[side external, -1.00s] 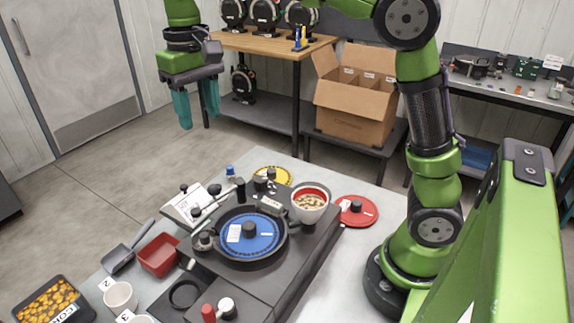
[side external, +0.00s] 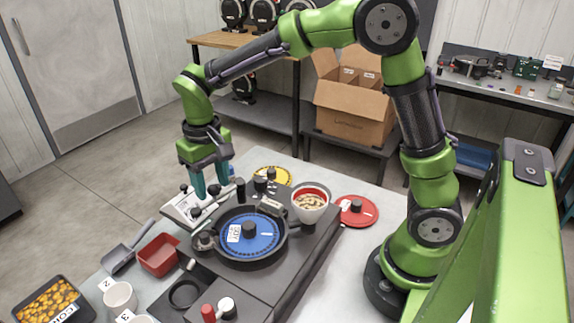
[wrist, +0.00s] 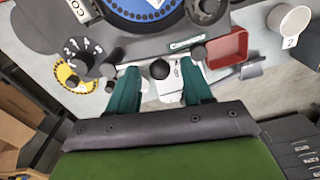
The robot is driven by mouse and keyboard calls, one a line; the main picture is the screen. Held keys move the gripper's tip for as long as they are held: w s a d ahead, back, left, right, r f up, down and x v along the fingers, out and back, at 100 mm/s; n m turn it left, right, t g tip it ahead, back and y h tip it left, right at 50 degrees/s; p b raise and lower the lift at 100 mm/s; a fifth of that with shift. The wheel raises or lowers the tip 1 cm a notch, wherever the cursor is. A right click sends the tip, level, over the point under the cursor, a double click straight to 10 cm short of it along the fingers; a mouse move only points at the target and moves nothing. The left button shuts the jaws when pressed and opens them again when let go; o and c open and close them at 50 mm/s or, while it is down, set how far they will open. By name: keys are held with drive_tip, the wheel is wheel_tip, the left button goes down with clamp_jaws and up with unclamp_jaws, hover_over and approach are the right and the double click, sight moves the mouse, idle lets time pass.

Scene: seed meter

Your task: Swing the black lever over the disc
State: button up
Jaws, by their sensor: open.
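The blue disc (side external: 250,233) lies in a round black housing on the dark machine; its edge also shows at the top of the wrist view (wrist: 143,5). A black ball knob (wrist: 160,69), seemingly the end of the black lever, shows between my fingertips in the wrist view and beside the housing in the side view (side external: 214,190). The rest of the lever is hard to make out. My gripper (side external: 210,185) points down with its teal fingers open on either side of the knob; it also shows in the wrist view (wrist: 160,76). Contact cannot be told.
A white gauge box (side external: 180,208) stands close beside the fingers, left of the housing. A bowl of seeds (side external: 310,202) sits at the right of the machine. A yellow disc (side external: 275,175), red disc (side external: 358,211) and red tray (side external: 158,257) lie around it.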

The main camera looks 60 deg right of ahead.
drive_tip(key=shift+c, duration=0.3)
clamp_jaws()
drive_tip(key=shift+s, duration=0.1)
drive_tip(key=s+n, duration=0.1)
drive_tip(key=n, duration=0.1)
drive_tip(key=s+n, duration=0.1)
drive_tip(key=n, duration=0.1)
drive_tip(key=s+n, duration=0.1)
drive_tip(key=shift+s+d+n, duration=0.15)
drive_tip(key=shift+s+n, duration=0.1)
drive_tip(key=shift+n, duration=0.15)
drive_tip(key=shift+s+d+n, duration=0.35)
drive_tip(key=shift+s+n, duration=0.3)
drive_tip(key=shift+n, duration=0.55)
drive_tip(key=shift+s+d+n, duration=0.25)
drive_tip(key=shift+s+n, duration=0.1)
drive_tip(key=shift+n, duration=0.35)
drive_tip(key=shift+s+d+n, duration=0.25)
drive_tip(key=shift+s+n, duration=0.05)
drive_tip(key=shift+n, duration=0.4)
drive_tip(key=shift+d, duration=0.1)
drive_tip(key=shift+o, duration=0.3)
unclamp_jaws()
